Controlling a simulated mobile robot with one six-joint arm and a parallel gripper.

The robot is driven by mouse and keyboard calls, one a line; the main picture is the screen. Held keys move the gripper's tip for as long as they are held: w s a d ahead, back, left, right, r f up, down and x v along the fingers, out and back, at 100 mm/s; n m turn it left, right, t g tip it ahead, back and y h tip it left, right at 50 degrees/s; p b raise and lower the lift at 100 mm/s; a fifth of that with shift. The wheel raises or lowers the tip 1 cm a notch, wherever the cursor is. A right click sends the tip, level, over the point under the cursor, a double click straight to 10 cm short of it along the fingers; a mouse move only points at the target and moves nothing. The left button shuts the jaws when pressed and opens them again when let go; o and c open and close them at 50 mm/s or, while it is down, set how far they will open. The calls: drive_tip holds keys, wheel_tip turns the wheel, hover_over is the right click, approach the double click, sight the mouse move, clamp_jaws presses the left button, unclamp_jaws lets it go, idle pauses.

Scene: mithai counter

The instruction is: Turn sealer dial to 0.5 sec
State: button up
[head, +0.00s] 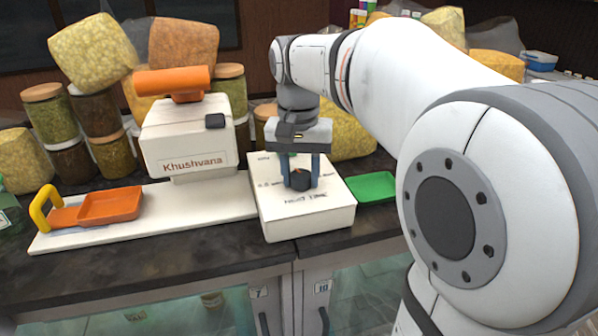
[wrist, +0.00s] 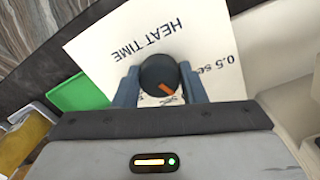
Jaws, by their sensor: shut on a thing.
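The sealer's white control box (head: 302,222) stands on the counter, with "HEAT TIME" printed on its top. The black dial (head: 299,181) sits on that top and also shows in the wrist view (wrist: 157,72). Its orange pointer mark (wrist: 168,89) points to the lower right in the wrist view. The "0.5 sec" label (wrist: 229,64) is to the right of the dial there, partly hidden by a finger. My gripper (head: 300,178) comes down from above, its two blue-grey fingers closed on opposite sides of the dial. Other print is hidden behind the gripper.
The white Khushvana machine (head: 190,140) with an orange handle stands left of the box. An orange tray (head: 110,205) lies on the white base at left. A green tray (head: 372,187) lies right of the box. Jars and snack bags crowd behind.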

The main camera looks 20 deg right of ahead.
sight(300, 175)
drive_tip(key=n, duration=0.3)
drive_tip(key=shift+n, duration=2.2)
drive_tip(key=o, duration=1)
wheel_tip(300, 175, up, 8)
drive_tip(key=shift+a+f+b, duration=0.1)
drive_tip(key=shift+b, duration=0.3)
